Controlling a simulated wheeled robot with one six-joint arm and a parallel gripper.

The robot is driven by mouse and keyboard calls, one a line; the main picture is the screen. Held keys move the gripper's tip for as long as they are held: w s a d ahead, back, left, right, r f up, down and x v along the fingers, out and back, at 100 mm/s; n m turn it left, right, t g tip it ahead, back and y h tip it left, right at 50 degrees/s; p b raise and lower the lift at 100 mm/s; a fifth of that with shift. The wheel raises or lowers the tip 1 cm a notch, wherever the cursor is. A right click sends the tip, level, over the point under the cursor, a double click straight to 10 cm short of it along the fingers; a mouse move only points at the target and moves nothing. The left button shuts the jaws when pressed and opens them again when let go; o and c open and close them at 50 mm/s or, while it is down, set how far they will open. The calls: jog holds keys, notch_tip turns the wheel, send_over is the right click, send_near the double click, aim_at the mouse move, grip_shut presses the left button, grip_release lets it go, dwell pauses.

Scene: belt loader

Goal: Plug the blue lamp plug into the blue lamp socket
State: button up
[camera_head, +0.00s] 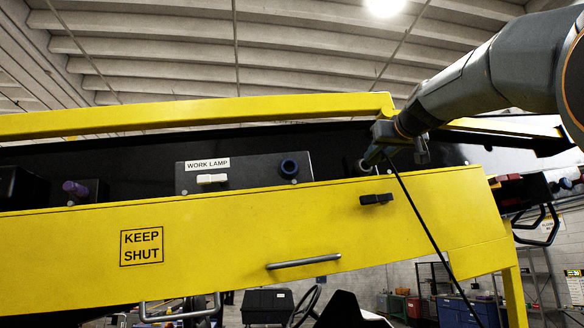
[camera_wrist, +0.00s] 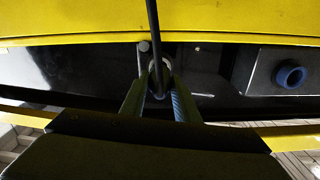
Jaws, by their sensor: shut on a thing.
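The blue lamp socket (camera_head: 289,168) is a dark blue ring on the black WORK LAMP box (camera_head: 240,175). It also shows at the right in the wrist view (camera_wrist: 290,76). My gripper (camera_head: 378,148) is to the right of that box, apart from the socket. It is shut on a plug (camera_head: 372,157), which is mostly hidden by the fingers and shows only as a small bluish-grey part. A black cable (camera_head: 415,210) hangs from it. In the wrist view my gripper (camera_wrist: 159,92) is at a grey ring (camera_wrist: 165,64); I cannot tell whether the plug is in it.
A yellow front panel (camera_head: 200,240) marked KEEP SHUT runs below the recess, and a yellow bar (camera_head: 200,115) runs above it. A white switch (camera_head: 211,179) sits left of the socket. A purple knob (camera_head: 75,188) is further left. A black latch (camera_head: 376,199) is on the panel.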

aim_at(374, 165)
grip_shut()
jog(key=shift+w+a+r+p, duration=0.1)
jog(key=shift+w+a+p, duration=0.05)
jog(key=shift+w+p, duration=0.4)
jog(key=shift+w+a+p, duration=0.15)
jog(key=shift+w+p, duration=0.2)
jog(key=shift+w, duration=0.3)
jog(key=shift+w+p, duration=0.4)
jog(key=shift+w, duration=0.2)
